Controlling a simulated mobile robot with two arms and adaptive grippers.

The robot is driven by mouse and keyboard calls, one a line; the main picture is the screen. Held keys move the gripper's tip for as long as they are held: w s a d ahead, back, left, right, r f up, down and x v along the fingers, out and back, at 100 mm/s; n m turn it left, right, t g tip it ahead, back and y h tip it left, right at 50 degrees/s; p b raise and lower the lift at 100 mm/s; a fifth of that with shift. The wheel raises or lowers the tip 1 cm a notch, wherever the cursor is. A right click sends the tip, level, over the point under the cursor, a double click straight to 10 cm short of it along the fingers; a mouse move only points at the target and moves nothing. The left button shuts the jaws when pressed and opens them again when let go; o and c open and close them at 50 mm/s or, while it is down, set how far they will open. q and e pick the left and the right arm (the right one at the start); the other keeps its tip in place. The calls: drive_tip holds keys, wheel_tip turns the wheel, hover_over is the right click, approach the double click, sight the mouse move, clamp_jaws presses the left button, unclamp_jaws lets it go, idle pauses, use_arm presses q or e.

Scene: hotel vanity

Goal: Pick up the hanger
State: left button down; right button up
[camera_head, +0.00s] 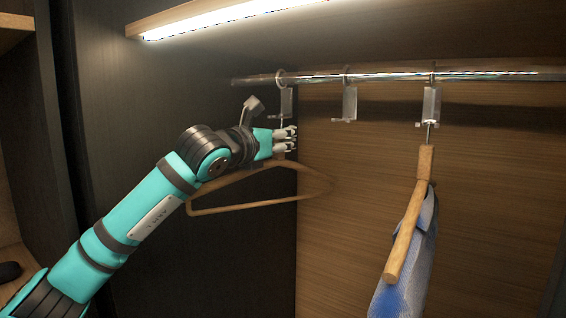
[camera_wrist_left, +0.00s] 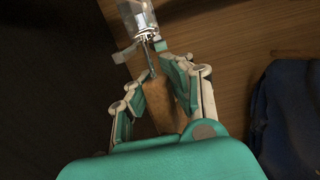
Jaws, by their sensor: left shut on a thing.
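A light wooden hanger (camera_head: 245,207) hangs at the left end of the metal rod, below a metal clip holder (camera_head: 286,102). My left gripper (camera_head: 290,140) is at the top of this hanger, just under the holder, and hides part of its neck. In the left wrist view my left gripper (camera_wrist_left: 157,85) has its fingers on both sides of the wooden neck of the hanger (camera_wrist_left: 160,105) and is shut on it. The metal holder (camera_wrist_left: 138,18) shows just beyond the fingertips, with the hanger's metal stem at it. My right gripper is not in view.
A metal rod (camera_head: 390,77) crosses the closet. An empty holder (camera_head: 348,103) hangs mid-rod. To the right, a second wooden hanger (camera_head: 408,230) carries a blue garment (camera_head: 405,280). A lit shelf (camera_head: 215,18) is above, and a dark wall stands at left.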

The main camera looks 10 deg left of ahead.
use_arm(q)
drive_tip(key=shift+r+b, duration=0.25)
drive_tip(key=shift+b, duration=0.3)
drive_tip(key=b+v, duration=1)
drive_tip(key=v, duration=0.8)
drive_tip(key=shift+r, duration=0.4)
drive_tip(key=shift+f+b, duration=0.1)
drive_tip(key=shift+b, duration=0.25)
drive_tip(key=shift+s+a, duration=0.1)
